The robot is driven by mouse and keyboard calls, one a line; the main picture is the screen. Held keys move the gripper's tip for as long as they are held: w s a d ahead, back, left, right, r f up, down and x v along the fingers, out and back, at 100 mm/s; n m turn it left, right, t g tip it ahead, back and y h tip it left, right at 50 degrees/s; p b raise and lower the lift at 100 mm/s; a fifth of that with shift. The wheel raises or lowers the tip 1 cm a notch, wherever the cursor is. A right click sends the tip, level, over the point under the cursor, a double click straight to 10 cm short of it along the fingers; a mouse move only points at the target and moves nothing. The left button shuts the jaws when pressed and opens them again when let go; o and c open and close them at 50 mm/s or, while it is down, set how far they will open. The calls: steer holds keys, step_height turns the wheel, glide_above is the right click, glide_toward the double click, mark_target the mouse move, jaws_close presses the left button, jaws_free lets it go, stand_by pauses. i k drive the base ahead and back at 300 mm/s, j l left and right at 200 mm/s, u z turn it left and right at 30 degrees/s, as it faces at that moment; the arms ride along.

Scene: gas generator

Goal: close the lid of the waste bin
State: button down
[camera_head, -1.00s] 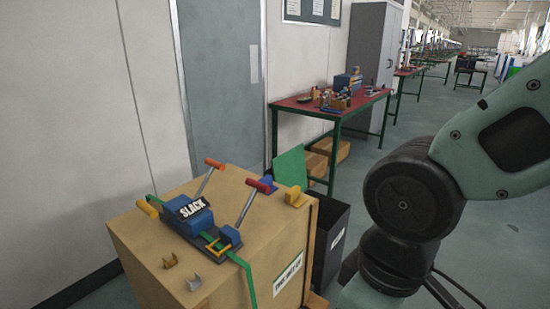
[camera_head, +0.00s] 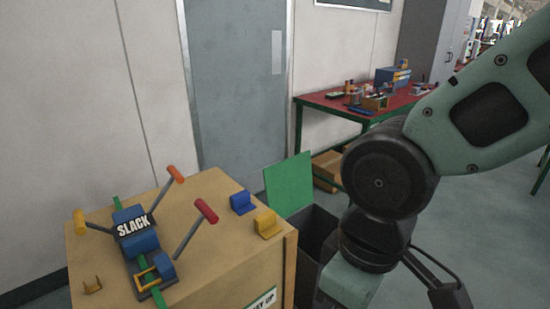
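The bin's lower part is hidden by the crate and my arm. My arm's dark joint and pale green links fill the right of the picture, in front of and right of the bin. My gripper's fingers cannot be made out; the arm's end runs off the bottom edge.
A wooden crate (camera_head: 213,222) stands in front left of the bin. A red-topped table (camera_head: 345,104) stands behind. Grey floor is open at right.

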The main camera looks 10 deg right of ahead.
mark_target(288, 183)
steer(key=i+l+u, duration=0.15)
steer(key=l, duration=0.3)
steer(key=i+l+u, duration=0.1)
steer(key=l, duration=0.35)
steer(key=i+l+u, duration=0.15)
steer(key=l, duration=0.3)
steer(key=i+l+u, duration=0.15)
steer(key=l, duration=0.35)
steer(key=l+u, duration=0.1)
steer(key=l, duration=0.4)
steer(key=i+l+u, duration=0.15)
steer(key=l, duration=0.2)
steer(key=i+l+u, duration=0.3)
steer(key=l, duration=0.45)
steer(key=i+l+u, duration=0.25)
steer(key=i+l, duration=0.2)
steer(key=i, duration=0.1)
